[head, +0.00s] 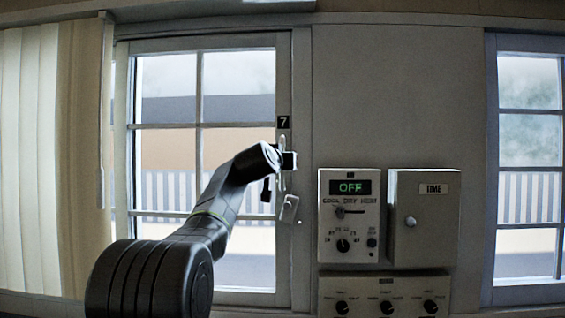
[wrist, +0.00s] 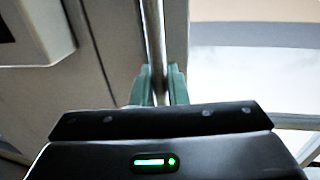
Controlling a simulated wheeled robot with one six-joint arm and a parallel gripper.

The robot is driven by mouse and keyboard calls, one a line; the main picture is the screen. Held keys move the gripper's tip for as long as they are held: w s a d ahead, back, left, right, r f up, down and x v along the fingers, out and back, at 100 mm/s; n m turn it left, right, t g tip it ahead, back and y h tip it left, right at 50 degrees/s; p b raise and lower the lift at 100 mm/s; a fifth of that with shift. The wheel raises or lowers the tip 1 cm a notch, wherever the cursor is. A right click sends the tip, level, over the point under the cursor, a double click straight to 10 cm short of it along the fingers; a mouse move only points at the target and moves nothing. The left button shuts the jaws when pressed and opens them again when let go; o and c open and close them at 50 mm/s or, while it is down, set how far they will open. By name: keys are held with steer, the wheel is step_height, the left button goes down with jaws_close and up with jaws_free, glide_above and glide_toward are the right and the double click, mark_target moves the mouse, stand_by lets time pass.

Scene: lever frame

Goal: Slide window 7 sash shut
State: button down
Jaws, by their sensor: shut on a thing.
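The window 7 sash (head: 199,125) is a pale frame with several panes at the left in the head view. A black plate with a white 7 (head: 283,122) is on its right stile. My gripper (head: 283,172) is at that stile, below the plate. In the wrist view my gripper (wrist: 157,88) has its greenish fingers on both sides of a slim upright metal bar handle (wrist: 154,40), shut on it. A small latch (head: 289,208) sits on the frame just below my gripper. Whether a gap remains at the sash edge is hard to tell.
A control panel reading OFF (head: 348,215) and a TIME box (head: 424,218) are on the wall to the right. A lower panel with several knobs (head: 385,295) is beneath them. Vertical blinds (head: 40,160) hang at the left; another window (head: 528,170) is far right.

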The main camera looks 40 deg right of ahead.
steer(key=shift+s, duration=0.1)
steer(key=c, duration=1.6)
jaws_free()
steer(key=shift+d, duration=0.15)
steer(key=shift+o, duration=0.3)
steer(key=shift+s+d, duration=0.15)
steer(key=shift+a, duration=0.2)
steer(key=b+v, duration=0.6)
steer(key=v, duration=0.7)
steer(key=shift+a, duration=0.25)
steer(key=shift+s, duration=0.15)
steer(key=shift+p+x, duration=3.05)
steer(key=shift+x, duration=3.85)
